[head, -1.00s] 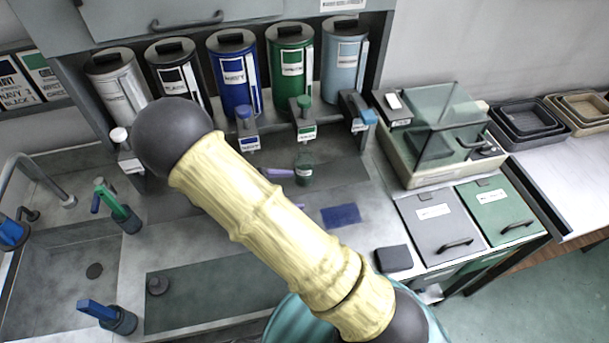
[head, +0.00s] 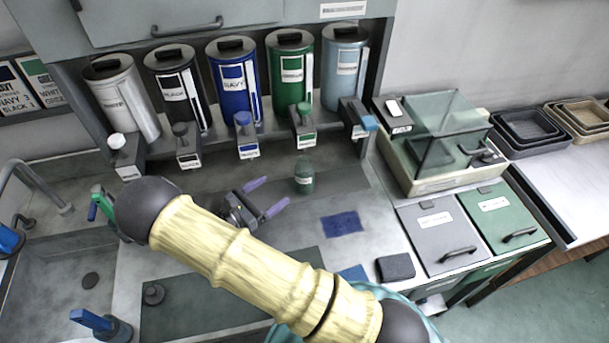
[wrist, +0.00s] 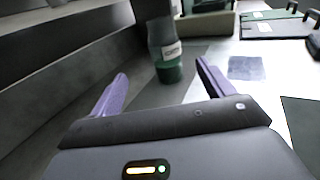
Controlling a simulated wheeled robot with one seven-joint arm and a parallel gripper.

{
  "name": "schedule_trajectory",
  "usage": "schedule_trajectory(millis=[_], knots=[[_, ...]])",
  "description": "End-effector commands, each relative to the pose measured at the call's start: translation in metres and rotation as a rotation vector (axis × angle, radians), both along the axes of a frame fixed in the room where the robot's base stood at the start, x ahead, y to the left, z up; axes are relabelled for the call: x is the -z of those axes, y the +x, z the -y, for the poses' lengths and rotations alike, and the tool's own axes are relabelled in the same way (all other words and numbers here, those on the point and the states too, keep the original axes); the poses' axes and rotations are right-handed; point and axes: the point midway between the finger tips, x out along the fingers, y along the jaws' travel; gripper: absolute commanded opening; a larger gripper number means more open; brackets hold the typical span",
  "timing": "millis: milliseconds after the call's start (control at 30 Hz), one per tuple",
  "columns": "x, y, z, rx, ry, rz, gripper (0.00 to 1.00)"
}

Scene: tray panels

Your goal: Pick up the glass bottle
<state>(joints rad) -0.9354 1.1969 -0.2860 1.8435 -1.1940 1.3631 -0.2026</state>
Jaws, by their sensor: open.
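The glass bottle (head: 304,176) is small and greenish, with a pale label, and stands upright on the grey counter below the row of canisters. In the wrist view the bottle (wrist: 166,55) shows a dark green lower part; it stands beyond the fingertips, between their lines, nearer the right finger. My gripper (head: 266,195) has two purple fingers spread open with nothing between them. It is left of the bottle in the head view, fingers pointing towards it, apart from it. The open gripper also shows in the wrist view (wrist: 161,75).
Several dispenser canisters (head: 233,80) with taps stand behind the counter. A blue cloth-like patch (head: 342,224) and a dark block (head: 395,267) lie to the right. A glass-lidded box (head: 440,150) stands at the back right. A sink (head: 60,275) is at left.

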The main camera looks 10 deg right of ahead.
Motion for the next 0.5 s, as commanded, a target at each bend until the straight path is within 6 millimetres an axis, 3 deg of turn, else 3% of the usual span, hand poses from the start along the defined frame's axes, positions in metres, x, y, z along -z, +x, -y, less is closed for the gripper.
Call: schedule_trajectory(millis=[300, 500], knots=[[-0.003, 0.026, 0.052, 0.004, 0.000, -0.001, 0.80], [-0.001, 0.038, 0.074, 0.001, 0.002, -0.001, 0.80]])
